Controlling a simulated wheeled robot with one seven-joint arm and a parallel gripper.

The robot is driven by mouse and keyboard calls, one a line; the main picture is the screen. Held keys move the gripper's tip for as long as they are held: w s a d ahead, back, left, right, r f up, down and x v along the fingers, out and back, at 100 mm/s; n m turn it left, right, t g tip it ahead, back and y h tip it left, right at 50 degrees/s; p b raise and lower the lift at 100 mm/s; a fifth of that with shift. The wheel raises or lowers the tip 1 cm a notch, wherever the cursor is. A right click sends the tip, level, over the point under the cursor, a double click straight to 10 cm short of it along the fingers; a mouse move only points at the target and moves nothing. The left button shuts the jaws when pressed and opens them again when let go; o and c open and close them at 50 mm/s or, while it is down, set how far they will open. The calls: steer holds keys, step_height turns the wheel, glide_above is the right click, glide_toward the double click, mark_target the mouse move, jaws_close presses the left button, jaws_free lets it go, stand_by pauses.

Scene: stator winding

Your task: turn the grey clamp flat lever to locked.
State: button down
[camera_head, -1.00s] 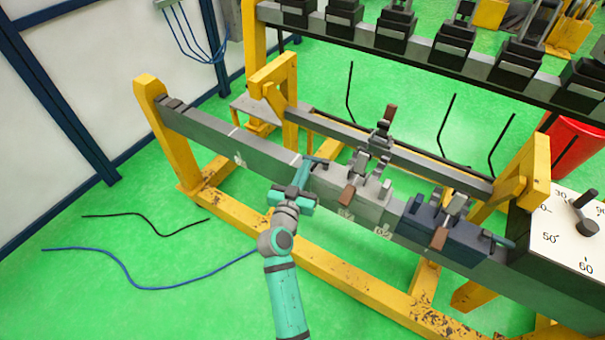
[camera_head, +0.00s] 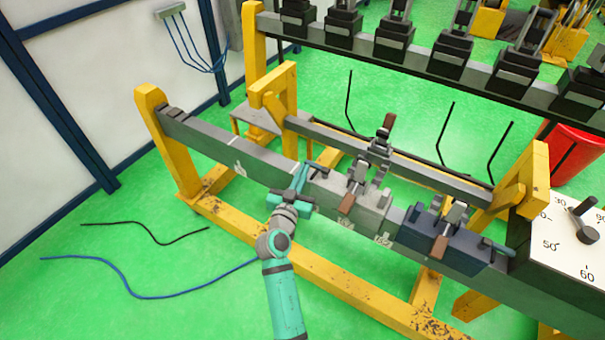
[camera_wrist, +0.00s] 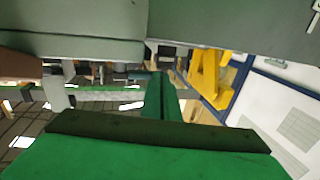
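The grey clamp (camera_head: 368,207) sits on the middle of the long grey beam. One brown-tipped handle (camera_head: 346,204) hangs at its front and another (camera_head: 389,122) stands up behind it. A small teal-tipped flat lever (camera_head: 318,165) shows at the clamp's left end, partly hidden. My teal gripper (camera_head: 301,176) is at this left end, close beside the lever. I cannot tell whether it touches the lever. In the wrist view, green gripper parts (camera_wrist: 160,97) lie below large grey surfaces (camera_wrist: 70,45). The finger gap is not clear.
A dark blue clamp (camera_head: 462,244) sits to the right on the same beam (camera_head: 215,150). A white dial box (camera_head: 565,245) stands at the far right. A yellow frame (camera_head: 175,150) holds the beam. The beam left of my gripper is clear.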

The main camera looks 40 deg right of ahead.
steer(key=s+a, duration=0.5)
steer(key=a, duration=0.8)
steer(key=s+a+f+n+t+y, duration=0.3)
steer(key=s+a+f+n+y, duration=0.5)
steer(key=s+a+f, duration=0.7)
steer(key=s+a+r+n+y, duration=0.2)
steer(key=s+a+y, duration=0.3)
steer(key=s+a, duration=0.3)
steer(key=s+a+r+t+y, duration=0.1)
steer(key=s+r, duration=0.7)
steer(key=s, duration=0.3)
steer(key=shift+s+a+n+t, duration=0.15)
steer(key=shift+a+n+t, duration=0.15)
steer(key=shift+a, duration=0.1)
steer(key=shift+a, duration=0.1)
